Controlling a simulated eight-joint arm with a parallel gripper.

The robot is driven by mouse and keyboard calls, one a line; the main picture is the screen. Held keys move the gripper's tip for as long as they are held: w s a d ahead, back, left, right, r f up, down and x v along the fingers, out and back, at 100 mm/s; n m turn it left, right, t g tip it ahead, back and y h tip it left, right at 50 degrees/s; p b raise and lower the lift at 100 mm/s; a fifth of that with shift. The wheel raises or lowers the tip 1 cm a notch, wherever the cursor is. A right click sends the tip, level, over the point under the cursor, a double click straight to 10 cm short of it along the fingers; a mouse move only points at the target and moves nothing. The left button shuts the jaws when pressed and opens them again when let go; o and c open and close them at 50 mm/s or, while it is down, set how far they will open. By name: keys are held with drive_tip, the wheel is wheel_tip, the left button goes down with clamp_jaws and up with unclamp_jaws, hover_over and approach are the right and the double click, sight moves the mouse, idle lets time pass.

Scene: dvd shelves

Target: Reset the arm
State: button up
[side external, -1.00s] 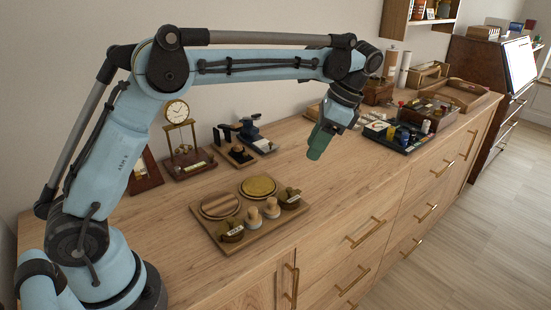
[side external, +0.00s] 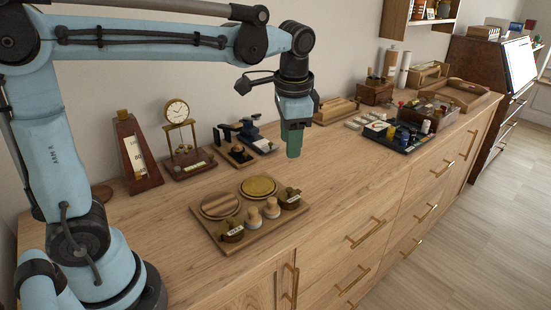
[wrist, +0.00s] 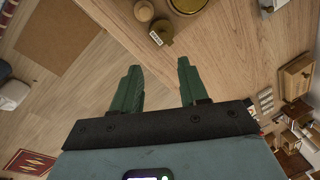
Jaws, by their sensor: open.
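My gripper (side external: 293,152) hangs from the blue arm above the wooden dresser top (side external: 330,180), pointing down, in the side external view. It is between the board of discs and the black tray of small items. In the wrist view my gripper (wrist: 158,80) shows two green fingers spread apart with nothing between them. Below them are bare wood and the dresser's front edge.
A wooden board (side external: 262,232) with discs, pegs and brass weights lies left of my gripper. A clock (side external: 180,130), a metronome (side external: 135,155) and a dark stapler-like device (side external: 253,132) stand behind. A black tray (side external: 398,138) lies to the right. The dresser top right of the board is clear.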

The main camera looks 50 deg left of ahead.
drive_tip(key=s+f+n+t+h, duration=0.1)
drive_tip(key=s+f+n+t, duration=0.4)
drive_tip(key=s, duration=0.4)
drive_tip(key=shift+s+a+n+t+h, duration=0.15)
drive_tip(key=shift+s+n+t+h, duration=0.15)
drive_tip(key=shift+s+t, duration=0.15)
drive_tip(key=shift+f, duration=0.1)
idle(0.4)
